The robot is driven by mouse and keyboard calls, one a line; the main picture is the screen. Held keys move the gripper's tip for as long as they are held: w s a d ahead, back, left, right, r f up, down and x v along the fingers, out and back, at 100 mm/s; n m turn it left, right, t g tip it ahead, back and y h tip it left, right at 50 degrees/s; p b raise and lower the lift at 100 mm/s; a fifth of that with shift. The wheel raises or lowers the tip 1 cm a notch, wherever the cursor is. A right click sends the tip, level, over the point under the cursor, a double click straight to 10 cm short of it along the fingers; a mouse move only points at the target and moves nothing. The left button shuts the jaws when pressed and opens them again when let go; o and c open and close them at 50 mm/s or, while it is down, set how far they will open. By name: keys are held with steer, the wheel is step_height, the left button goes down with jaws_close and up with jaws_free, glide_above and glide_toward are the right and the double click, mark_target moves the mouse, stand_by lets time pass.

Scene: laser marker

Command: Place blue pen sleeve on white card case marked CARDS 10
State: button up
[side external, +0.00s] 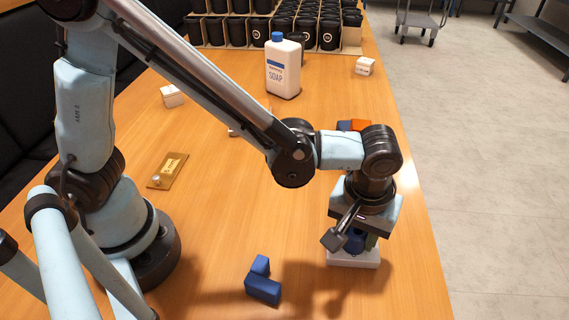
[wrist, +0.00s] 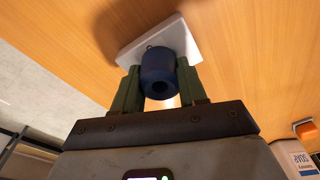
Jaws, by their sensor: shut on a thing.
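My gripper (side external: 357,238) is at the right part of the table, pointing down. Its green fingers are shut on the blue pen sleeve (wrist: 158,70), a short dark blue cylinder with a hole in its near end. The sleeve (side external: 354,241) is partly hidden by the gripper in the side view. The white card case (side external: 353,259) lies flat on the table directly under the gripper. In the wrist view, the case (wrist: 183,38) shows behind the sleeve; no lettering on it is visible. I cannot tell whether sleeve and case touch.
Blue blocks (side external: 263,289) lie left of the case. A brass plate (side external: 168,172) and small white boxes (side external: 172,97) (side external: 364,66) are farther off. A soap bottle (side external: 283,68) and a tray of black cups (side external: 262,30) stand at the back. The table's right edge is close to the case.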

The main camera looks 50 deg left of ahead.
mark_target(355, 237)
steer(key=shift+f, duration=0.15)
steer(key=o, duration=1)
steer(key=shift+o, duration=0.2)
step_height(355, 237, up, 12)
steer(key=s, duration=0.1)
steer(key=s+a+f+m+t, duration=0.1)
steer(key=a+m+t, duration=0.3)
steer(key=a, duration=1.9)
steer(key=shift+s+m+t+h, duration=0.3)
steer(key=shift+m+t, duration=0.1)
steer(key=shift+t, duration=0.6)
